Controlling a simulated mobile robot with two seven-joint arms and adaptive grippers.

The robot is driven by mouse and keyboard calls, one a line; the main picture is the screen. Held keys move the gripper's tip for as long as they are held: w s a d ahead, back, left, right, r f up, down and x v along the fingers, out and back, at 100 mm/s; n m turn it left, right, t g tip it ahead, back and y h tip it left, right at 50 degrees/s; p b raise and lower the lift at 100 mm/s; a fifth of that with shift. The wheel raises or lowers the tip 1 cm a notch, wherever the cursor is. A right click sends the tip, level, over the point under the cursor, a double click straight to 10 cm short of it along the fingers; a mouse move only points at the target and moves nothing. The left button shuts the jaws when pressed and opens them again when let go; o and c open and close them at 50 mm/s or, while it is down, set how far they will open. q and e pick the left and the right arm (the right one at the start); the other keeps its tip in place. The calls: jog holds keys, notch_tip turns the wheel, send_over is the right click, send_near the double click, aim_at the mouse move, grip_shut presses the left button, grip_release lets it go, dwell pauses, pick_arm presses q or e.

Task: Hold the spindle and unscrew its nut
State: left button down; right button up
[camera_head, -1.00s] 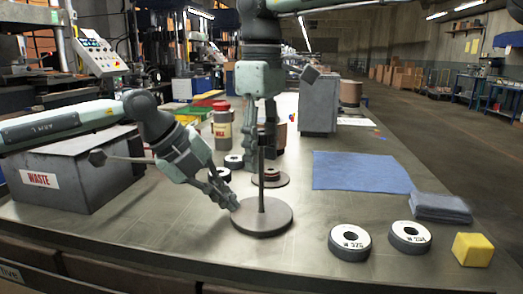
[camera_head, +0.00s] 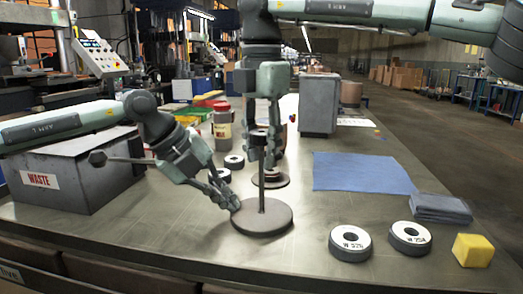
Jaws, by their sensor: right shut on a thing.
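The spindle is a thin upright rod (camera_head: 262,188) on a round grey base plate (camera_head: 262,217), in the middle of the table. My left gripper (camera_head: 236,203) is low at the plate's left rim; its fingertips meet the rim, and how far they are closed is too small to tell. My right gripper (camera_head: 263,158) points straight down over the rod's top, one finger on each side. It is shut on the spindle's nut, which is mostly hidden between the fingers.
Two black-and-white flap discs (camera_head: 350,242) (camera_head: 410,237) and a yellow block (camera_head: 473,250) are at the front right. A blue cloth (camera_head: 360,172) lies behind them, beside a folded cloth (camera_head: 440,207). A grey WASTE bin (camera_head: 75,172) stands left. Stacked discs (camera_head: 271,180) sit behind the rod.

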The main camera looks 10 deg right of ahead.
jog(key=n, duration=0.7)
jog(key=shift+f+n, duration=0.1)
jog(key=shift+n, duration=0.2)
jog(key=n, duration=0.6)
jog(key=shift+n, duration=0.4)
jog(key=o, duration=0.9)
